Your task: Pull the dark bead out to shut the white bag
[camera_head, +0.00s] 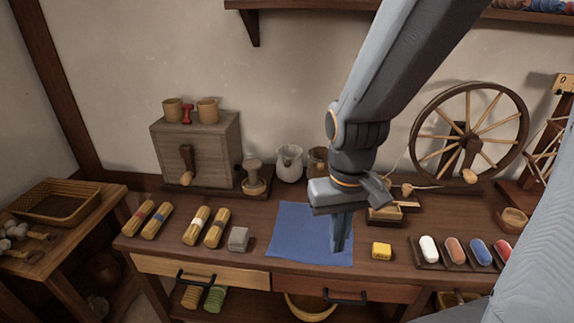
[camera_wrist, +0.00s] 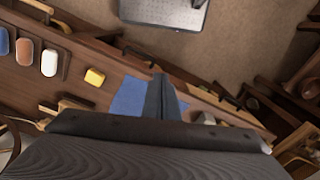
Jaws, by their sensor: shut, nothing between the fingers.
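A small whitish, rounded vessel or bag (camera_head: 289,163) stands at the back of the bench against the wall. I take it for the white bag, but it is small in the head view and I cannot make out a dark bead or whether its mouth is open. My gripper (camera_head: 341,240) points down over the right part of a blue cloth (camera_head: 298,232), in front and to the right of the bag, apart from it. Its fingers are together and empty. In the wrist view my gripper (camera_wrist: 161,88) shows over the same cloth (camera_wrist: 129,99); the bag is not seen there.
A brown cup (camera_head: 317,160) stands right of the bag, a wooden box (camera_head: 205,152) left. A yellow block (camera_head: 381,250), a grey block (camera_head: 238,239) and several bundles lie along the front. A spinning wheel (camera_head: 412,155) stands right. A shelf (camera_head: 310,4) juts out above.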

